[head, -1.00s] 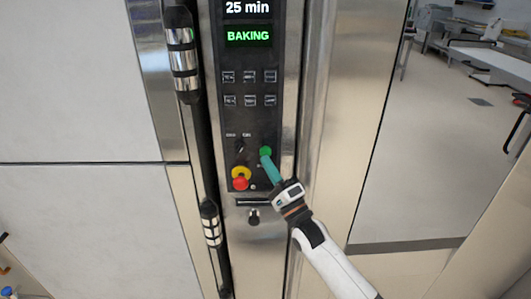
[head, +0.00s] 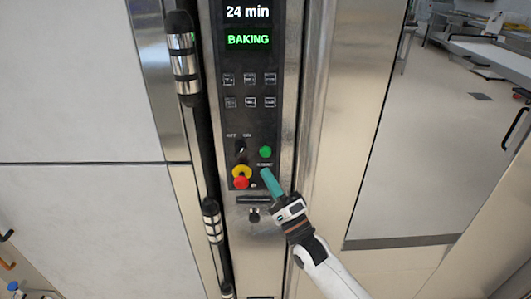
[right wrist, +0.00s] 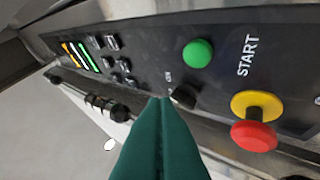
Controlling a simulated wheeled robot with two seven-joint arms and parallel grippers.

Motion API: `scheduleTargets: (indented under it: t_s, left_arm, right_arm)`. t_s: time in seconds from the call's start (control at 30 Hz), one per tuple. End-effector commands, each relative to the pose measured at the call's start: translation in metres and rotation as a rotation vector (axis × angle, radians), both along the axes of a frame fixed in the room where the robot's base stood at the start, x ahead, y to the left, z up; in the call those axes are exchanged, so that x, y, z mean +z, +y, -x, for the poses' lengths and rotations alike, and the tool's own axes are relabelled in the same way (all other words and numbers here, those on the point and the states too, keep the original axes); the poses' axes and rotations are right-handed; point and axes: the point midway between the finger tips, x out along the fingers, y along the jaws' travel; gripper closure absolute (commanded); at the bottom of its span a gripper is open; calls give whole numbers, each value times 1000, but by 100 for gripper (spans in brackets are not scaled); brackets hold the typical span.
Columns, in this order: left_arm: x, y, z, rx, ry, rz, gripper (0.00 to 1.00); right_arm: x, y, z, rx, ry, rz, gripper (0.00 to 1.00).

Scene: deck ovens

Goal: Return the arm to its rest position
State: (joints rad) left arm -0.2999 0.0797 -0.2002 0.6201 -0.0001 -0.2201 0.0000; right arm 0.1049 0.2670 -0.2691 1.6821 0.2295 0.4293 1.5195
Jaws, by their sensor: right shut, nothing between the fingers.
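My right gripper (head: 267,175) is shut with nothing between its teal fingers. In the head view its tips are just below the green start button (head: 265,152) on the oven's black control panel (head: 247,125). In the right wrist view the shut fingers (right wrist: 162,110) point at the panel, with the green button (right wrist: 198,53) beyond them and apart from them. The display (head: 247,27) reads 24 min and BAKING in green. My left gripper is not in view.
A red and yellow emergency stop (head: 241,177) sits left of the fingertips. A black key switch (right wrist: 184,96) is close to them in the wrist view. A black and steel door handle (head: 183,58) runs left of the panel. Open floor (head: 430,165) and tables show at right.

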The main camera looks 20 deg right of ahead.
Motion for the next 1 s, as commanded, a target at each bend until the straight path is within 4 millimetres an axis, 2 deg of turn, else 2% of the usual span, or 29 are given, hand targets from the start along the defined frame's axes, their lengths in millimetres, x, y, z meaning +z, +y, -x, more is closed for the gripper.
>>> scheduleTargets:
  t_s: [0.3, 0.37, 0.43, 0.47, 0.57, 0.6, 0.73, 0.8, 0.87, 0.9, 0.97, 1.0]
  left_arm:
    - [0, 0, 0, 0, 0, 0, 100]
    - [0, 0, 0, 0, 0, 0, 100]
    - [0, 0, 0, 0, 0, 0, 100]
    - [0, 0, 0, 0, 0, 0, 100]
    - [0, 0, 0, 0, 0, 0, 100]
    - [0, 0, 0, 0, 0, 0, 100]
    - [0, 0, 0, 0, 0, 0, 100]
    - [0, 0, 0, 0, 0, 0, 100]
    - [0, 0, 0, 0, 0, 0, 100]
    - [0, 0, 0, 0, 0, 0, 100]
    - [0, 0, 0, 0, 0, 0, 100]
    - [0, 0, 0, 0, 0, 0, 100]
  right_arm:
    - [-2, 0, -1, -2, 4, 4, 100]
    - [-10, -1, -2, -15, 20, 19, 100]
    - [-32, -3, -5, -45, 65, 65, 100]
    - [-47, -4, -7, -63, 93, 93, 100]
    - [-110, -9, -8, -134, 214, 232, 100]
    - [-140, -12, -6, -160, 272, 301, 100]
    - [-239, -21, 15, -214, 460, 542, 100]
    - [-290, -26, 34, -219, 554, 672, 100]
    - [-332, -30, 54, -213, 630, 784, 100]
    - [-358, -33, 70, -202, 681, 859, 100]
    - [-396, -37, 96, -177, 752, 968, 100]
    - [-421, -39, 115, -154, 798, 1041, 100]
